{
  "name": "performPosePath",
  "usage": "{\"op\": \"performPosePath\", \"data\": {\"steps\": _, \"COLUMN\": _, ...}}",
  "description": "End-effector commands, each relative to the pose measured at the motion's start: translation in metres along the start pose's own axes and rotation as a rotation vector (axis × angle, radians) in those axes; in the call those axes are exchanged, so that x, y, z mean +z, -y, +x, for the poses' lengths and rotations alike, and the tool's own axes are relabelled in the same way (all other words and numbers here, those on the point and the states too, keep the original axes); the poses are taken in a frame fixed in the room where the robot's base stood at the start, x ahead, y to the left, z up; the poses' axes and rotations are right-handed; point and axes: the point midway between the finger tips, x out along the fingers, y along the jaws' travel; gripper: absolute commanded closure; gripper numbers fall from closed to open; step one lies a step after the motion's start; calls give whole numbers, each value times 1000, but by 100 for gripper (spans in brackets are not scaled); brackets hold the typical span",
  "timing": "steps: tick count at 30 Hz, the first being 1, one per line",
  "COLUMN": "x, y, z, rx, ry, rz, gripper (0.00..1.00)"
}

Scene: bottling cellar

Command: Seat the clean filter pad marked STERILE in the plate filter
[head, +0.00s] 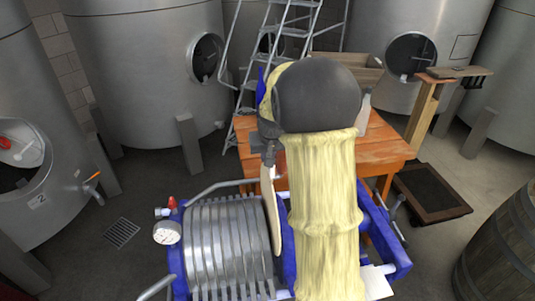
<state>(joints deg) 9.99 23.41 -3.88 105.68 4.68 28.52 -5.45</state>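The plate filter has a blue frame (400,262) and a pack of round steel plates (228,245) at its left. A pale cream filter pad (270,210) hangs nearly upright and edge-on, at the right end of the plate pack, by a blue end plate. No STERILE marking shows from this angle. My gripper (268,160) is above the filter, mostly hidden by my dark wrist and yellow-sleeved arm. It appears shut on the pad's upper edge. I cannot tell whether the pad touches the plates.
A pressure gauge (167,233) and a red-topped valve (172,203) sit at the filter's left. An orange wooden table (385,152) with a bottle (365,108) stands behind. Steel tanks (145,75) and a stepladder (282,30) line the back. A barrel (500,250) is at right.

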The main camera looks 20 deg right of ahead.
Motion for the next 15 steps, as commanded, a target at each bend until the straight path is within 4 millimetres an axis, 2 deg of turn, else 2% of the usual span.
{"op": "performPosePath", "data": {"steps": 15, "x": 12, "y": 0, "z": 29, "rx": 0, "ry": 0, "rz": 0, "gripper": 100}}
